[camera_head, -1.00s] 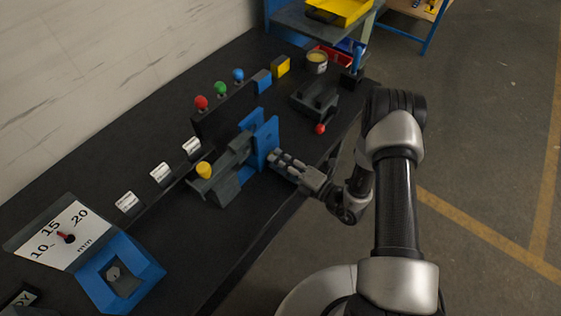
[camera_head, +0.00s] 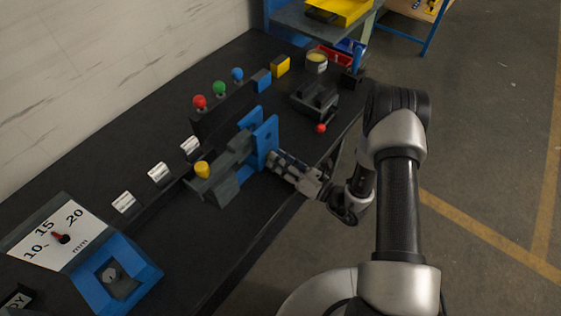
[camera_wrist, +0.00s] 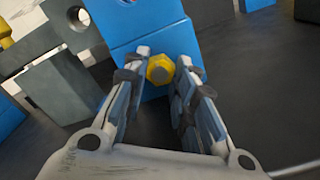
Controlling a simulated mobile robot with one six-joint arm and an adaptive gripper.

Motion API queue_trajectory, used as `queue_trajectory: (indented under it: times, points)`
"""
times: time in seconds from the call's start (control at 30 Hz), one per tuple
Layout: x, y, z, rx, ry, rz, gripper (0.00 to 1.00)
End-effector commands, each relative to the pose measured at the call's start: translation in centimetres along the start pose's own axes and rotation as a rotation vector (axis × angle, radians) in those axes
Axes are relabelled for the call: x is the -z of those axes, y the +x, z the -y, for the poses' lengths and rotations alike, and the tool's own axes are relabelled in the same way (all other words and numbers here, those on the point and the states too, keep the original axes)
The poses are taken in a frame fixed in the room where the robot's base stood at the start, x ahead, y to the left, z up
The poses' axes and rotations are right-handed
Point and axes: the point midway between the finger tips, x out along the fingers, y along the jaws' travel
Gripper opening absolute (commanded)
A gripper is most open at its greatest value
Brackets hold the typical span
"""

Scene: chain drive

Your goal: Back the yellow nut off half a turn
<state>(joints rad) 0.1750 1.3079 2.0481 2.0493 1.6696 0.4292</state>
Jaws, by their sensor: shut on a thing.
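The yellow nut (camera_wrist: 160,70) shows in the wrist view as a hexagon with a grey end in its middle, at the face of a blue block (camera_wrist: 152,38). My gripper (camera_wrist: 163,60) has a fingertip on each side of the nut and is shut on it. In the head view my gripper (camera_head: 272,160) reaches from the right to the blue upright plate (camera_head: 266,138) of the dark fixture. The nut is hidden there by the plate and fingers.
A yellow knob (camera_head: 202,169) stands at the fixture's left end. Red, green and blue knobs (camera_head: 219,88) line a dark rail behind it. A dark block with a red ball handle (camera_head: 320,128) lies to the right. The bench front is clear.

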Motion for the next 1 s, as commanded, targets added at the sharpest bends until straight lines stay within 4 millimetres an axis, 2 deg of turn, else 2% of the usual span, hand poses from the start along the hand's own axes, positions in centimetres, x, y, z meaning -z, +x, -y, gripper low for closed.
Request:
queue_trajectory:
  times: [0.3,0.77,0.8,1.0]
  points:
    - [-0.22,0.13,-0.06,-0.004,-0.103,0.004,0.01]
    - [-0.28,0.15,-0.08,-0.005,-0.117,0.005,0.01]
    - [-0.28,0.15,-0.09,-0.005,-0.117,0.005,0.25]
    - [-0.18,0.1,-0.06,-0.003,-0.114,0.003,0.39]
